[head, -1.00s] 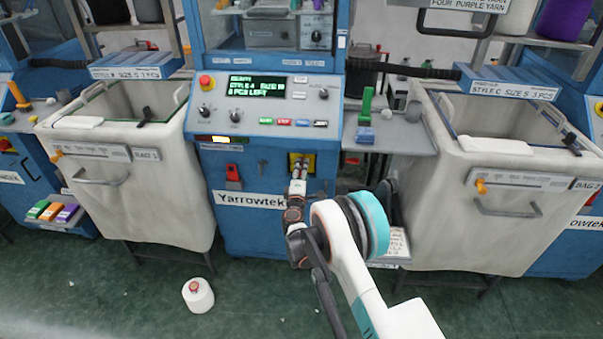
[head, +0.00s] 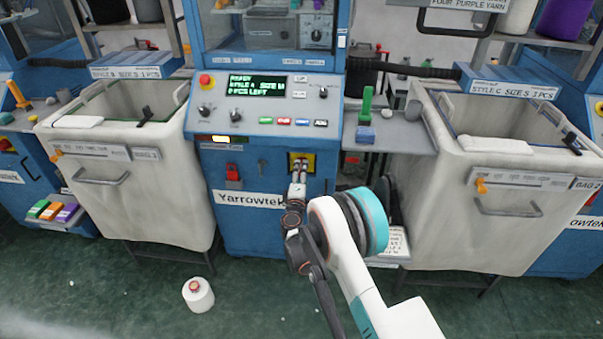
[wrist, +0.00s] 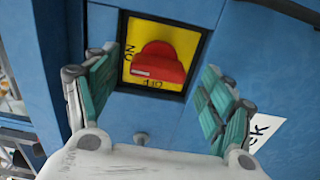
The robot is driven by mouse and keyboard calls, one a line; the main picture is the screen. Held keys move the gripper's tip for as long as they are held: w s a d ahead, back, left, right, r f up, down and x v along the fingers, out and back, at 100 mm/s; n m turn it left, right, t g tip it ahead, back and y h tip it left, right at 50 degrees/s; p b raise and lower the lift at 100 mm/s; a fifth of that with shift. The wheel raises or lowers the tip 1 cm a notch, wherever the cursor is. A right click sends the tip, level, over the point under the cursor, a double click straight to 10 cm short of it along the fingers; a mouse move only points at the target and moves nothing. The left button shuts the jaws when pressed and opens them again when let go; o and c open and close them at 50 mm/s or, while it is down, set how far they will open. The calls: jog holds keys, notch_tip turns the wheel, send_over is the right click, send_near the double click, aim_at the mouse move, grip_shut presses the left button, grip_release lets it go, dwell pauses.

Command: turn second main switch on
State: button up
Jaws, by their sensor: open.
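The main switch is a red rotary knob (wrist: 158,65) on a yellow plate with a black frame, on the blue machine front. In the wrist view its white mark is at the lower left, near turned lettering that looks like ON; the lettering below is hard to read. The yellow plate (head: 308,158) also shows in the head view, where my gripper partly covers it. My gripper (wrist: 155,100) is open, with one teal-padded finger on each side of the knob and gaps between. It also shows in the head view (head: 298,172).
A display (head: 257,86) above has a first line that looks like READY. A red switch (head: 233,172) sits left of the plate. Fabric bins stand left (head: 175,200) and right (head: 520,230). A white cone (head: 198,295) lies on the floor, and a small shelf (head: 390,140) juts out at right.

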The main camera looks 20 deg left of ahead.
jog(key=v, duration=1)
